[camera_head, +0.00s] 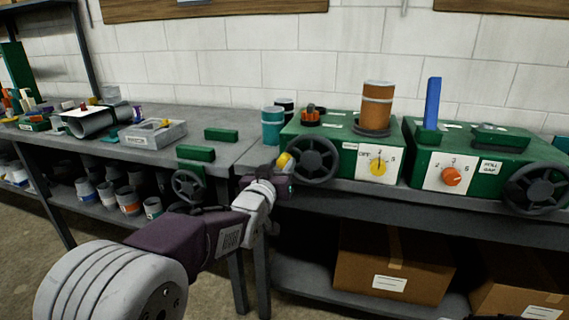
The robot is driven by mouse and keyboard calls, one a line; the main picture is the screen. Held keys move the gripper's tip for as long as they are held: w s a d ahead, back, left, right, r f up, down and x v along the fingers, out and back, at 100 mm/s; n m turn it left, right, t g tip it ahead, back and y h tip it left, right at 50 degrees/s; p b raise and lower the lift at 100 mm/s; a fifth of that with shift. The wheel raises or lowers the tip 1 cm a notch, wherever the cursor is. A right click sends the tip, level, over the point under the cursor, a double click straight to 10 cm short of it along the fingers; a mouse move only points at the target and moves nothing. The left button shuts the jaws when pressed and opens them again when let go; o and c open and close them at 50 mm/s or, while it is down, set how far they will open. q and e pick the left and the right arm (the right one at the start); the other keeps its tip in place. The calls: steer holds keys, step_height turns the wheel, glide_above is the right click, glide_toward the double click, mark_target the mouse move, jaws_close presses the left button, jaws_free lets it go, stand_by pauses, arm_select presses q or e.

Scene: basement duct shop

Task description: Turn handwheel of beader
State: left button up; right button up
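Two green machines stand on the right bench, and I cannot read which is the beader. The left green machine (336,131) has a dark spoked handwheel (314,160) on its front left and a yellow selector knob (378,167). The right green machine (512,164) has a dark handwheel (537,188) at its right end and an orange knob (452,176). My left gripper (284,176) is just left of the left machine's handwheel, beside a small yellow piece (284,161). Its fingers are too hidden to tell open from shut, or whether it touches the wheel. My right gripper is out of view.
A smaller handwheel (187,185) hangs at the left bench's front edge. A grey tray (153,134) and green blocks lie on that bench. A copper-coloured cylinder (378,104) and a blue upright piece (433,103) stand on the machines. Cardboard boxes (392,262) sit below.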

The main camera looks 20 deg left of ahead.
arm_select(q)
steer(key=shift+w+d, duration=0.1)
steer(key=shift+w, duration=1.8)
jaws_close()
